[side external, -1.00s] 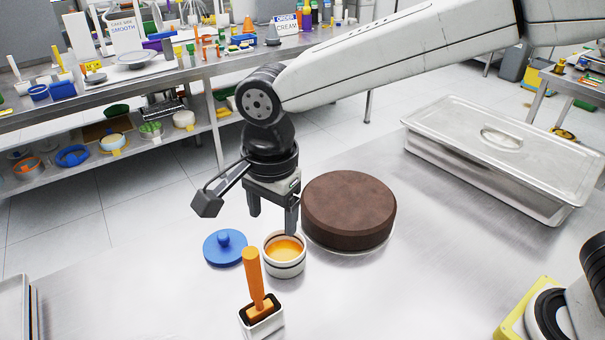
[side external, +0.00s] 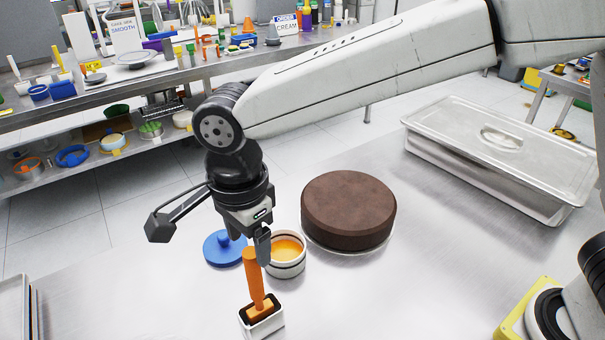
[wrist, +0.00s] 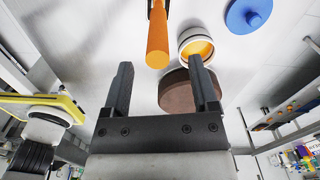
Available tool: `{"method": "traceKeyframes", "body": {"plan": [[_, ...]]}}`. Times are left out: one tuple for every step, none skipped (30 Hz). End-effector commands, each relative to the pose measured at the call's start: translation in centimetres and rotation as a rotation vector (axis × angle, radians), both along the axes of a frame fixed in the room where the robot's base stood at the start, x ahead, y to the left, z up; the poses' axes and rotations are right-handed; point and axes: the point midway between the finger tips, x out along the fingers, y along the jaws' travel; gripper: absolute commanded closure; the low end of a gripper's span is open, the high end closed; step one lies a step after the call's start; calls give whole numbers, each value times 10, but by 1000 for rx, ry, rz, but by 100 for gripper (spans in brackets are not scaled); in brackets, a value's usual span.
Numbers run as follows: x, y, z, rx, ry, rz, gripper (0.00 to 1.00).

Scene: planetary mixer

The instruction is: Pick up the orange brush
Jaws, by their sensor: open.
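The orange brush (side external: 253,279) stands handle up, slightly tilted, in a small white holder (side external: 264,322) with a dark inside, on the steel table. In the wrist view the orange handle (wrist: 157,42) shows above the fingertips, between their lines. My gripper (side external: 247,245) is open and empty, pointing down. In the side view it overlaps the top of the handle; in the wrist view the handle is ahead of the fingers, not clasped. The gap between handle and fingers is hard to judge. My gripper also shows in the wrist view (wrist: 161,68).
A white cup of orange liquid (side external: 288,258) stands right behind the brush. A blue lid (side external: 222,250) lies to its left. A brown cake (side external: 348,208) and a lidded steel pan (side external: 500,160) are further right.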

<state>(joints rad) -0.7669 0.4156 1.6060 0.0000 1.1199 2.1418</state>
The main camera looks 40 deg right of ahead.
Motion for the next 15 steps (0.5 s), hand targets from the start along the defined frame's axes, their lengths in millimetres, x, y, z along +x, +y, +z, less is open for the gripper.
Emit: {"method": "traceKeyframes", "body": {"plan": [[0,0,0,0,0,0,24],[0,0,0,0,0,0,24],[0,0,-1,0,0,0,24],[0,0,-1,0,0,0,24],[0,0,-2,-1,1,0,24],[0,0,-4,-1,1,0,24],[-1,0,-6,-1,2,0,24],[-1,0,-9,-1,2,0,24],[-1,-1,-12,-1,2,0,24],[-2,-1,-16,-3,3,0,24],[-2,-1,-19,-3,3,1,24],[-2,-1,-24,-3,3,1,24],[-2,-1,-28,-3,3,1,24],[-3,-1,-31,-3,4,1,24],[-3,-1,-36,-3,3,1,24]]}}
